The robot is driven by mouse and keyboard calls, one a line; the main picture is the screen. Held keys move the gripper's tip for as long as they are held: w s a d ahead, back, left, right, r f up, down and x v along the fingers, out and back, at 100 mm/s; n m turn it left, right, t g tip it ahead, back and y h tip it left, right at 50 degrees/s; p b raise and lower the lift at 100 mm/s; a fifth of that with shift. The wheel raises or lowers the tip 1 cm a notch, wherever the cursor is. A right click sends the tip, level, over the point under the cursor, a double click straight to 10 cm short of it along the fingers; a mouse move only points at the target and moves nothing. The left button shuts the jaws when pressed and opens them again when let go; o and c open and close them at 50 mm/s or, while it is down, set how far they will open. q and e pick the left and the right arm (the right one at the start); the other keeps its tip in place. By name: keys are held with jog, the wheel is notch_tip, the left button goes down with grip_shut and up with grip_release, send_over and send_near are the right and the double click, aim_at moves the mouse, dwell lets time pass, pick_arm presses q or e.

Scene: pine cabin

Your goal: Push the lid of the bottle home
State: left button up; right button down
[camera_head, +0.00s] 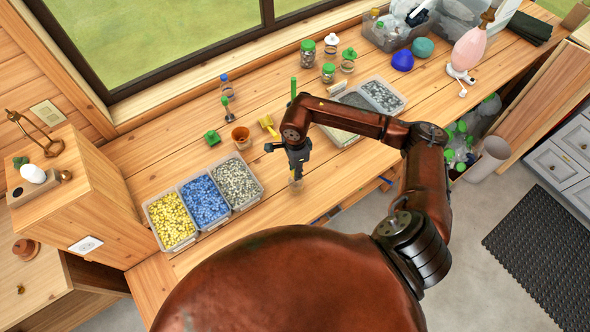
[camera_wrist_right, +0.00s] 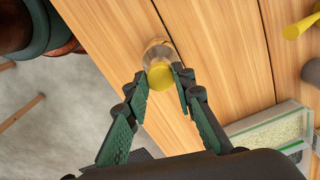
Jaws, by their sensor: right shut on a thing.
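A small clear bottle (camera_wrist_right: 157,47) stands on the wooden bench near its front edge; in the head view (camera_head: 296,184) it shows small below my gripper. Its yellow lid (camera_wrist_right: 160,76) is at the bottle's mouth, towards the wrist camera. I cannot tell whether a gap is left between lid and bottle. My right gripper (camera_wrist_right: 162,78) points down, with its green-padded fingertips on either side of the lid and closed on it. It also shows in the head view (camera_head: 296,168). My left gripper is not in view.
Bins of yellow (camera_head: 171,221), blue (camera_head: 204,201) and grey pieces (camera_head: 237,183) stand left of the gripper. A brown pot (camera_head: 241,138) and yellow object (camera_head: 269,127) lie behind. Several jars stand near the window. Bare bench surrounds the bottle.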

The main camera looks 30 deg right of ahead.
jog(key=c, duration=1.5)
grip_release()
jog(key=shift+c, duration=0.2)
